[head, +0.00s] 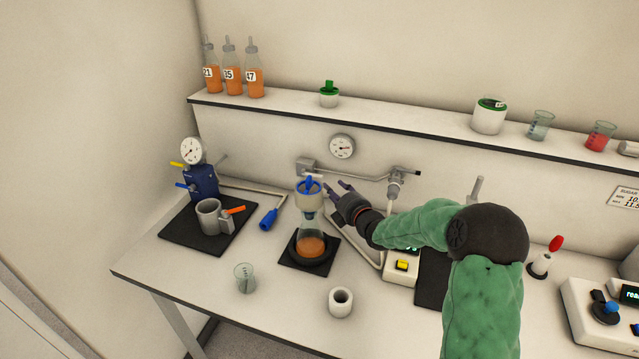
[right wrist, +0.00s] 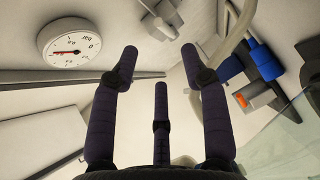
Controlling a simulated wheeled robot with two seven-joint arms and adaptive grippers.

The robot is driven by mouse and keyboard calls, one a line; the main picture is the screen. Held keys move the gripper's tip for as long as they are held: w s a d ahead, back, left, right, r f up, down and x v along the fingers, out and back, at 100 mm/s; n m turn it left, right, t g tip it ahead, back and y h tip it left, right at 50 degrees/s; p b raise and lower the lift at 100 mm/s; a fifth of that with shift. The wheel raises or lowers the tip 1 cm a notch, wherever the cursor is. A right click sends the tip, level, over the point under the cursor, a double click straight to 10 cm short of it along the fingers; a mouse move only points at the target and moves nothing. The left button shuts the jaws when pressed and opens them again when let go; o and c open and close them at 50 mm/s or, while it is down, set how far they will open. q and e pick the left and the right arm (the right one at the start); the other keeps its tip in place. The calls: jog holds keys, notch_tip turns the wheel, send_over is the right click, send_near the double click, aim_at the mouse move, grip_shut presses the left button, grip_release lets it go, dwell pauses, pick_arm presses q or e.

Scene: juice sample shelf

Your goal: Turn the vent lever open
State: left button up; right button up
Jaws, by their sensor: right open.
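A glass flask (head: 312,228) with orange liquid stands on a dark square mat. A white cap (head: 308,200) sits on its neck, with a blue lever (head: 309,184) on top. I cannot tell for certain whether this blue lever is the vent lever; a blue lever (head: 182,185) and a yellow lever (head: 177,164) also stick out of the blue pump body at the left. My right gripper (head: 337,187) is open and empty, just right of the cap and apart from it. Its three dark fingers (right wrist: 160,70) are spread in the right wrist view. My left gripper is out of view.
A wall gauge (head: 342,146) hangs behind the gripper and shows in the wrist view (right wrist: 69,45). A metal pipe (head: 355,174) runs along the wall.

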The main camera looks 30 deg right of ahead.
aim_at(319, 176)
jog(key=w, duration=0.3)
jog(key=w+f+b, duration=0.1)
jog(key=w, duration=0.6)
jog(key=shift+w+d+f, duration=0.2)
jog(key=shift+d, duration=0.15)
